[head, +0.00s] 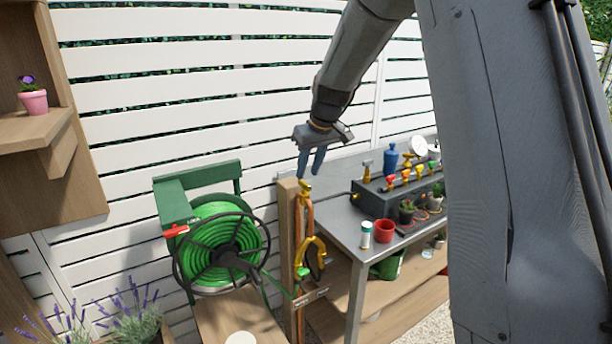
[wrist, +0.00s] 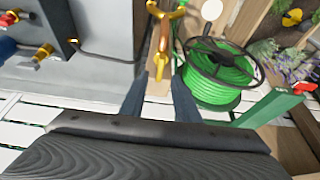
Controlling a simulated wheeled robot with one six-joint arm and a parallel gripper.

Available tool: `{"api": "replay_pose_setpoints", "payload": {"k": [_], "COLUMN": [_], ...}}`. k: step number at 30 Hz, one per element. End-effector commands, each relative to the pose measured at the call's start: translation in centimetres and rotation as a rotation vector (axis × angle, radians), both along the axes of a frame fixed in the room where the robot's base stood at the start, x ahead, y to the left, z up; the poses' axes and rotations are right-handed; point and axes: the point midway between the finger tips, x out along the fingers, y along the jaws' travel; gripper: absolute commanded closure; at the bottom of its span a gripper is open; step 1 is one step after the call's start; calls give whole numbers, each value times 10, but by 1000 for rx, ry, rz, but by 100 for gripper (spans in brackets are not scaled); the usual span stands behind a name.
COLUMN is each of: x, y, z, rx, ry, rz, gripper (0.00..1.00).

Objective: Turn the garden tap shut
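The brass garden tap (head: 305,187) sits at the top of a copper pipe on a wooden post (head: 287,225), between the hose reel and the metal bench. It also shows in the wrist view (wrist: 160,62), just beyond my fingertips and roughly centred between them. A forked brass fitting (head: 314,248) is lower on the post. My gripper (head: 310,174) points down, just above the tap, with its two fingers apart and nothing held. In the wrist view my gripper (wrist: 157,84) has a clear gap between its fingers. I cannot tell the tap handle's exact angle.
The green hose reel (head: 222,245) stands close left of the post. The metal bench (head: 350,215) is close right, bearing a dark box (head: 375,200) with several coloured valves, a red pot (head: 384,231) and a white bottle (head: 366,235). A white slatted fence (head: 240,100) is behind.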

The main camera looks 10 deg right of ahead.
Motion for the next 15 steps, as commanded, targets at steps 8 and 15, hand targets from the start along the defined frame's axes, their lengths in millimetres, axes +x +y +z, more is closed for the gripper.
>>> {"api": "replay_pose_setpoints", "payload": {"k": [8, 15], "x": [12, 15], "y": [5, 5], "z": [-32, -39], "rx": [0, -1], "ry": [1, -1], "rz": [-1, 0], "gripper": [71, 71]}}
